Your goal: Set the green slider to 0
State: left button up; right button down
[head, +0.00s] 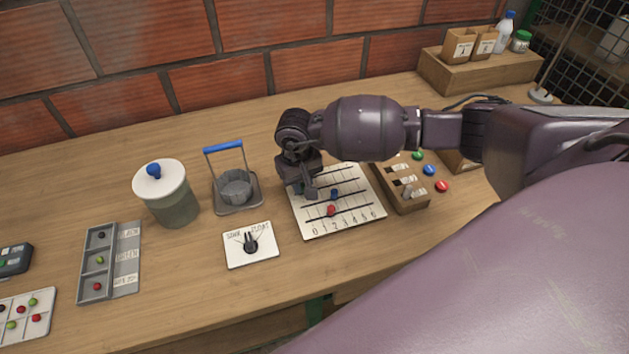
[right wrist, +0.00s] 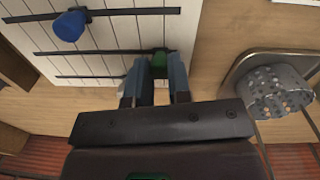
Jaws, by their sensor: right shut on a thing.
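The white slider board (head: 372,206) lies on the table, with dark tracks and a scale from 0 to 6 along its near edge. My right gripper (head: 307,190) is over the board's left part, at the 0 side, and hides the green slider in the head view. In the right wrist view the green slider (right wrist: 159,61) sits between the fingers of my right gripper (right wrist: 157,76), close to the track end on the basket's side. The gripper is shut on it. My left gripper is not in view.
A blue slider (head: 334,194) and a red slider (head: 331,210) are on other tracks close by. A metal basket with a blue handle (head: 224,147) stands left of the board. A wooden button box (head: 407,196) stands right. A switch plate (head: 265,254) lies in front.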

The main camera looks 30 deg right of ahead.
jog(key=shift+w+a+r, duration=0.1)
jog(key=shift+a, duration=0.25)
jog(key=c, duration=1)
grip_release()
jog(key=shift+a, duration=0.1)
jog(key=shift+c, duration=0.2)
notch_tip(320, 180, up, 11)
jog(key=shift+a, duration=0.2)
jog(key=shift+f, duration=0.2)
